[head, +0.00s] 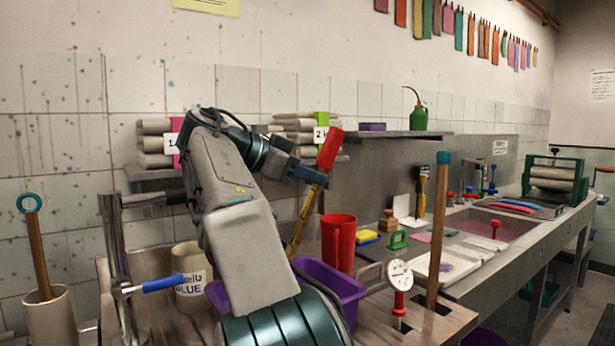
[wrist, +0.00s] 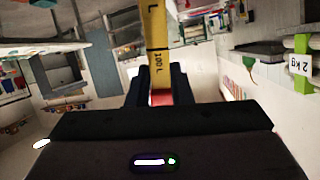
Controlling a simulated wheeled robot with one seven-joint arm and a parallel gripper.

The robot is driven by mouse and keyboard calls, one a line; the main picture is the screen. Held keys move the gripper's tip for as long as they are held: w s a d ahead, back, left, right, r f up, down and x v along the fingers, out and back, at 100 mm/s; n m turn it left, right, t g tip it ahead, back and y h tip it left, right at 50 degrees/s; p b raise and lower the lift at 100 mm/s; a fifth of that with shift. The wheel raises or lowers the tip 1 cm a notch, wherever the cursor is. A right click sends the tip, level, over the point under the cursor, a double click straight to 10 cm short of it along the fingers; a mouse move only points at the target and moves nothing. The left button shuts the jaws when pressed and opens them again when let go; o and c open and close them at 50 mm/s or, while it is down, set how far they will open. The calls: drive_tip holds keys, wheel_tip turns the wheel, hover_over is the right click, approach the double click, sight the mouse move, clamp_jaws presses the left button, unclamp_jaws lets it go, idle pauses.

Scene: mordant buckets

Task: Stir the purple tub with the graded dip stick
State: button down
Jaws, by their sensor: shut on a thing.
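My gripper (head: 311,174) is shut on the graded dip stick (head: 304,218), a yellow stick with black marks and a red top end. The stick leans, its red end up and its lower end down to the left. In the wrist view, the dip stick (wrist: 154,40) stands between the fingers with "100 L" on it. The purple tub (head: 345,286) is low in the head view, partly hidden by my arm. The stick's lower end passes behind my arm near the tub; I cannot tell whether it is inside.
A red jug (head: 338,243) stands right behind the tub. A dial gauge (head: 399,280) and an upright wooden pole with a teal top (head: 439,230) stand at right. The counter with the sink (head: 485,222) extends beyond.

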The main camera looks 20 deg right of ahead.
sight(332, 129)
drive_tip(key=shift+s+d+r+p, duration=0.1)
drive_tip(key=shift+d+r+p, duration=0.45)
drive_tip(key=shift+r+p, duration=0.7)
drive_tip(key=shift+s+d+r+p, duration=0.15)
drive_tip(key=shift+d+r+p, duration=0.55)
drive_tip(key=shift+r, duration=0.9)
drive_tip(key=shift+s+d+r+p, duration=0.1)
drive_tip(key=shift+d+r+p, duration=0.35)
drive_tip(key=shift+r+p, duration=0.85)
drive_tip(key=shift+r, duration=0.1)
wheel_tip(332, 129, up, 11)
drive_tip(key=p, duration=1)
